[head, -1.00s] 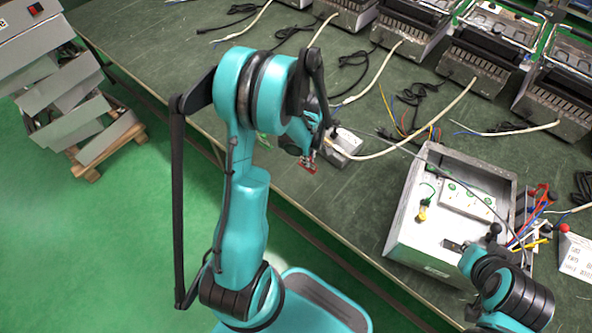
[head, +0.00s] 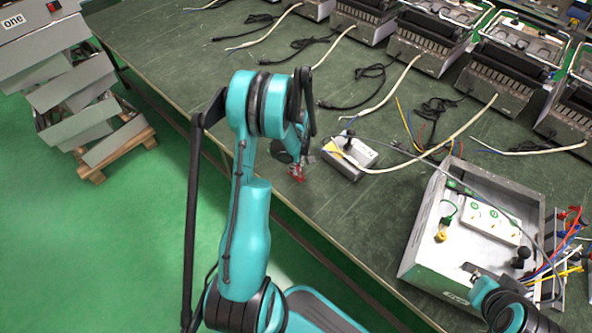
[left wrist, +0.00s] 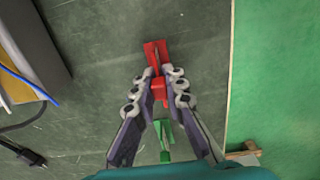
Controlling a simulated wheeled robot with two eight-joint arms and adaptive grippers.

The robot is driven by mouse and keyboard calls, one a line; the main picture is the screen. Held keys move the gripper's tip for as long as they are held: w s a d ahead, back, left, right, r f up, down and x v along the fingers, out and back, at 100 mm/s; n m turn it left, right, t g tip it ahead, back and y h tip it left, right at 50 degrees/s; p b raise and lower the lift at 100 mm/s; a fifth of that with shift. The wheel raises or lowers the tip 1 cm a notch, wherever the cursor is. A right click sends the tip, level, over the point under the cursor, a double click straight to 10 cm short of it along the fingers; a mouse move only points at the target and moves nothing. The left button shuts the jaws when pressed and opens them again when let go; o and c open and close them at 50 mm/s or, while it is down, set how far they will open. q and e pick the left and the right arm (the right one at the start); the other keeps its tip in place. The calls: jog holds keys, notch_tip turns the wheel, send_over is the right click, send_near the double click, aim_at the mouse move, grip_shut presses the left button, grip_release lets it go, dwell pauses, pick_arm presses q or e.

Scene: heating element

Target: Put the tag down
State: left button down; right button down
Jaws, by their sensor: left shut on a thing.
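My left gripper (head: 299,160) is over the table near its front edge, left of a small grey box. It is shut on a red tag (head: 297,174). In the left wrist view the red tag (left wrist: 155,52) sticks out past the fingertips of my left gripper (left wrist: 158,88). A green tag-like piece (left wrist: 164,133) shows between the fingers, nearer the wrist. Whether the red tag touches the table is unclear. My right gripper (head: 472,269) is at the front wall of the open metal box, and its fingers are too small to judge.
The open metal box (head: 432,262) with white sockets (head: 487,222) stands at the right. The small grey box (head: 350,157) with a cable is beside my left gripper. Several heaters line the table's back. The table surface (head: 345,215) in front is clear.

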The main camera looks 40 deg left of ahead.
pick_arm(q)
jog(key=shift+r, duration=0.15)
jog(key=c, duration=1.6)
grip_release()
notch_tip(320, 180, up, 12)
jog(key=p, duration=0.5)
jog(key=s+d+r+m+t, duration=0.3)
jog(key=d+r+m, duration=0.4)
jog(key=d+r, duration=0.5)
jog(key=s+d+r+m+t, duration=0.1)
jog(key=s+d+r+m, duration=0.1)
jog(key=s+d+m, duration=0.1)
jog(key=s+d+r+m+t, duration=0.1)
jog(key=s+d+r+m, duration=0.1)
jog(key=s+d+m, duration=0.1)
jog(key=s+d+r+m+t, duration=0.2)
jog(key=s+d+m, duration=0.2)
jog(key=d, duration=0.1)
jog(key=shift+r, duration=0.25)
